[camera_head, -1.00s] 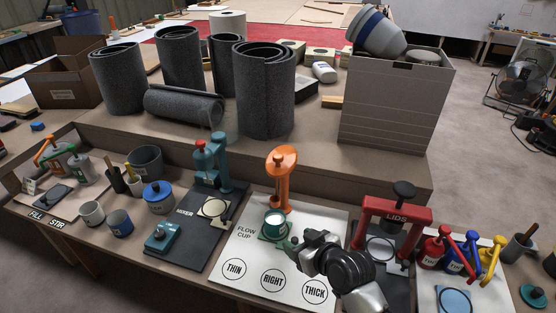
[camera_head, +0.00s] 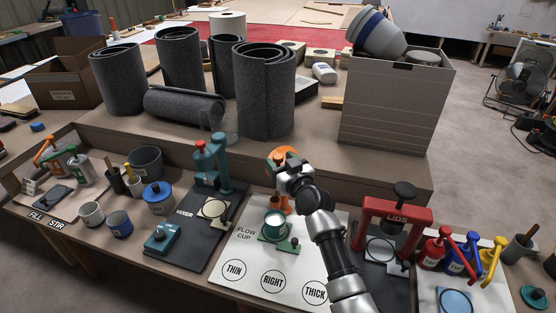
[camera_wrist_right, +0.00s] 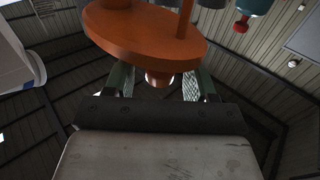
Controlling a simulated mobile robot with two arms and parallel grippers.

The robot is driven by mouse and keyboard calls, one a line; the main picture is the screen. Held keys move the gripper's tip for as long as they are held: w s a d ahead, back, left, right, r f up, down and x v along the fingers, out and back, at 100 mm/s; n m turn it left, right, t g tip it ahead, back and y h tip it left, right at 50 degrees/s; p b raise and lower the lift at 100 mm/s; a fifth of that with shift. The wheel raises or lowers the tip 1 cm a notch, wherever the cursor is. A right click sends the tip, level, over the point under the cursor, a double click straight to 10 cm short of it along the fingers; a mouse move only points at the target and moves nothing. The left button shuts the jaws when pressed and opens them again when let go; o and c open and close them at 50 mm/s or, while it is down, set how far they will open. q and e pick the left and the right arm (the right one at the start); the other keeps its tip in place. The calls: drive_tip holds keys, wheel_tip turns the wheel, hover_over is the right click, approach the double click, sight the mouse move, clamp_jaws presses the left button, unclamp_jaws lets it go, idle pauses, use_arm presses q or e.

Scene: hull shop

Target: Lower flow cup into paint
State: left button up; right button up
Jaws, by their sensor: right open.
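The right gripper's two green fingers (camera_wrist_right: 158,84) are open, one on each side of a small orange knob (camera_wrist_right: 159,78) under the head. I cannot tell whether they touch it. The teal cup of pale paint (camera_head: 275,223) sits upright in front of the stand, in a green holder with a handle (camera_head: 290,245). My left gripper is out of view.
The white board (camera_head: 250,260) has circles marked THIN, RIGHT and THICK at its front. The teal mixer (camera_head: 213,165) stands on a dark mat at left. The red lid press (camera_head: 395,212) stands at right. Grey rolls (camera_head: 264,90) stand on the raised shelf behind.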

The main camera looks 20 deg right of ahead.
drive_tip(key=shift+w+a, duration=0.15)
drive_tip(key=shift+w, duration=0.65)
drive_tip(key=shift+c, duration=0.3)
clamp_jaws()
